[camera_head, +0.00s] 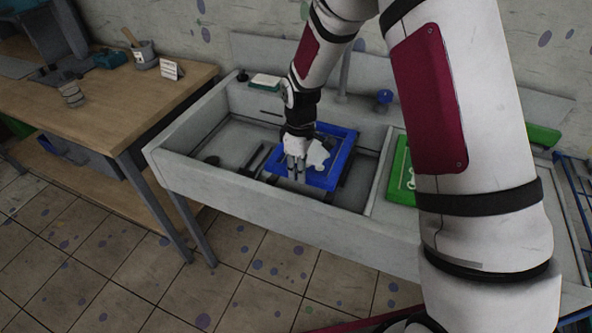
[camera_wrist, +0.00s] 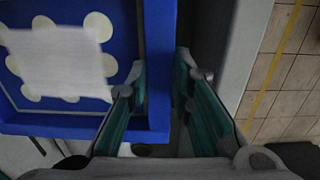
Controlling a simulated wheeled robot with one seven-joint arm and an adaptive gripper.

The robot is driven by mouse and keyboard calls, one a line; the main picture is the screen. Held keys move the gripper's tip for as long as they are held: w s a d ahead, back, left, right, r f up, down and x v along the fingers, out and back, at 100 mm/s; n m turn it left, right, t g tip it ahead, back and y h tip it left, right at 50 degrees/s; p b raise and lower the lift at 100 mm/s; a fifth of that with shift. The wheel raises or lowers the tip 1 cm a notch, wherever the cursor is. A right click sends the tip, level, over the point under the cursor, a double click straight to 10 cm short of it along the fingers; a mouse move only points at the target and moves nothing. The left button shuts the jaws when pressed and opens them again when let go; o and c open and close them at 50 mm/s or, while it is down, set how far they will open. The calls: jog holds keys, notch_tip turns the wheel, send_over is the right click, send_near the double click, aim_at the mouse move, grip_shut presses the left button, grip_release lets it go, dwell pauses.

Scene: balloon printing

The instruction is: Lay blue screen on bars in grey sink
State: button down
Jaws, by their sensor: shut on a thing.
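My gripper (camera_head: 297,172) points down at the screen's near left part. In the wrist view the blue screen (camera_wrist: 158,75) fills the left and middle, with a white sheet-like patch on pale round spots. My gripper's two fingers (camera_wrist: 163,85) stand on either side of the frame's edge and are shut on it. Dark bars (camera_head: 262,158) show in the basin to the left. Whether the frame touches the bars cannot be told.
A green screen (camera_head: 402,172) lies at the right of the sink, partly behind my arm. A blue object (camera_head: 385,97) and a tap (camera_head: 343,75) are at the sink's back. A wooden table (camera_head: 110,98) with cups stands at the left.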

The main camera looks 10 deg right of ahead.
jog(key=shift+w+d+f+b, duration=0.55)
jog(key=shift+w+f+b, duration=0.15)
jog(key=shift+w+f, duration=0.15)
jog(key=shift+s+f+b, duration=0.1)
jog(key=shift+f+b, duration=0.25)
jog(key=shift+f, duration=0.7)
jog(key=shift+f, duration=0.2)
jog(key=c, duration=1.3)
grip_release()
jog(key=shift+c, duration=0.2)
